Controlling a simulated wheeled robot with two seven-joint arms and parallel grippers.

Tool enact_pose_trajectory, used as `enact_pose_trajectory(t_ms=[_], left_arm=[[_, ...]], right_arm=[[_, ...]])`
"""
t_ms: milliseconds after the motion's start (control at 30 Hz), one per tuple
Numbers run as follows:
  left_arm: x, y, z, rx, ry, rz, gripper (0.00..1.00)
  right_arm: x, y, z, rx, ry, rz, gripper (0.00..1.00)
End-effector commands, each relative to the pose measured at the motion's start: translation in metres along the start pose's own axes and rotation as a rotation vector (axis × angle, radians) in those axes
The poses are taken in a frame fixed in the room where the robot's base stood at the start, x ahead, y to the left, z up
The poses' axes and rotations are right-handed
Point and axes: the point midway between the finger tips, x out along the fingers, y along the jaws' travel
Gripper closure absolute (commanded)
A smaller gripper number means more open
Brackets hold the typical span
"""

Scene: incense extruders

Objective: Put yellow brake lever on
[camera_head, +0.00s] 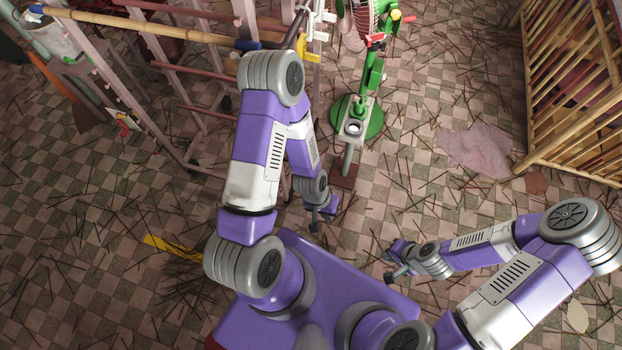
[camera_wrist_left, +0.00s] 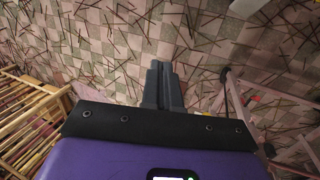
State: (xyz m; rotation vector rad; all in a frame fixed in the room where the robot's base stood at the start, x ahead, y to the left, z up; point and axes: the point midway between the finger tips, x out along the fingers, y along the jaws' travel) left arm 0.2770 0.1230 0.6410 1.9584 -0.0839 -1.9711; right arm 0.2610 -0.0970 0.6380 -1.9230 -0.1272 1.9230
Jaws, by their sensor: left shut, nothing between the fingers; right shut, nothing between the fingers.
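My left gripper (camera_head: 314,222) hangs over the floor in front of the green machine in the head view. Its two dark fingers are together and empty in the left wrist view (camera_wrist_left: 162,80). My right gripper (camera_head: 392,272) is to the right of my base, low over the floor, shut and empty. A yellow part (camera_head: 302,46) shows at the end of the rack, beside white fittings; I cannot tell for sure that it is the brake lever. The green machine (camera_head: 372,75) stands upright on a round green base, with a small yellow knob (camera_head: 395,14) near its top.
A pinkish metal rack (camera_head: 180,70) with a bamboo pole (camera_head: 150,25) stands at the upper left. A bamboo-slatted frame (camera_head: 570,90) stands at the upper right. Thin sticks litter the checkered floor. A yellow strip (camera_head: 170,246) lies left of my base. A pale pink patch (camera_head: 475,150) lies right.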

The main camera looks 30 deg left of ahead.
Motion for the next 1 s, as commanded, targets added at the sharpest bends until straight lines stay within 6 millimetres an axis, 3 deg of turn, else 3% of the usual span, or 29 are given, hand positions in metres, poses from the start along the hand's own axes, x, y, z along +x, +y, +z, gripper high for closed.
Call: enact_pose_trajectory(t_ms=[33,200,400,767,1000], left_arm=[[-0.011,-0.012,-0.022,0.014,0.020,-0.043,1.00],[-0.067,-0.050,-0.079,0.014,0.041,-0.171,1.00],[-0.116,-0.070,-0.107,-0.012,0.046,-0.232,1.00],[-0.121,-0.073,-0.108,-0.019,0.041,-0.238,1.00],[-0.096,-0.079,-0.108,-0.020,0.038,-0.238,1.00]], right_arm=[[0.001,0.001,0.000,0.000,0.000,0.000,1.00],[0.004,0.002,0.000,0.000,0.000,0.000,1.00],[0.005,0.002,0.000,0.000,0.000,0.000,1.00],[0.005,0.002,0.000,0.000,0.000,0.000,1.00],[0.016,0.006,-0.001,0.000,0.000,0.000,1.00]])
